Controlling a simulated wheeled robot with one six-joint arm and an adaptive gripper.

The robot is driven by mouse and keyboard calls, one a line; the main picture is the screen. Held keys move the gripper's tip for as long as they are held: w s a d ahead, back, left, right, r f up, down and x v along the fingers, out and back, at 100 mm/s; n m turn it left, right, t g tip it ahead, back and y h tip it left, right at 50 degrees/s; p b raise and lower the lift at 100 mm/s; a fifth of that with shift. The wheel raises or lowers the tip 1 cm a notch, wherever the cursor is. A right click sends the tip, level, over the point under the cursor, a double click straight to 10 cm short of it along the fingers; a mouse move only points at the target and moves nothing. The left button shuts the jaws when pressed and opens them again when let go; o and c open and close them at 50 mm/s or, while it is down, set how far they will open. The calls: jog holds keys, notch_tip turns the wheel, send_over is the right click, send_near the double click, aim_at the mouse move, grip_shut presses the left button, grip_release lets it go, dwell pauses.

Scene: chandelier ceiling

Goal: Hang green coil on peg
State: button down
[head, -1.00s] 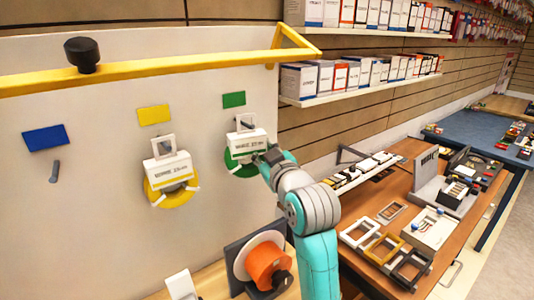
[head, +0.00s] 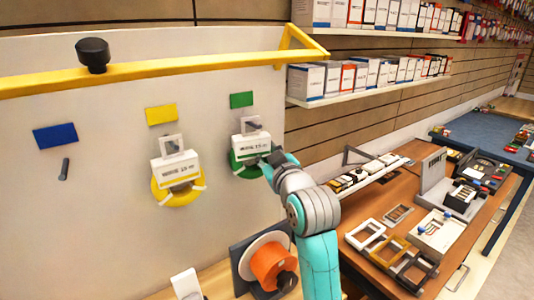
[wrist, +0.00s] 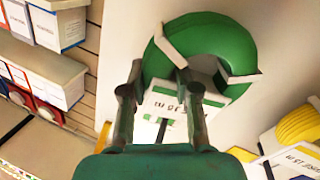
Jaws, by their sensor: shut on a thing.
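The green coil (head: 237,170) is upright against the white board, below the green tag (head: 241,100). A white label card (head: 250,147) with a square window covers much of its front. My gripper (head: 268,160) is at the coil's right side. In the wrist view the green coil (wrist: 205,45) is close beyond the fingers, and my gripper (wrist: 160,75) is shut on it. I cannot see a peg behind the coil, nor tell whether the coil rests on one.
A yellow coil (head: 178,190) with a card hangs left under a yellow tag (head: 161,114). A bare grey peg (head: 64,169) is under the blue tag (head: 55,136). A yellow rail (head: 160,70) crosses above. An orange reel (head: 272,264) stands below.

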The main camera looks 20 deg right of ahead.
jog(key=c, duration=0.8)
grip_release()
jog(key=shift+o, duration=0.2)
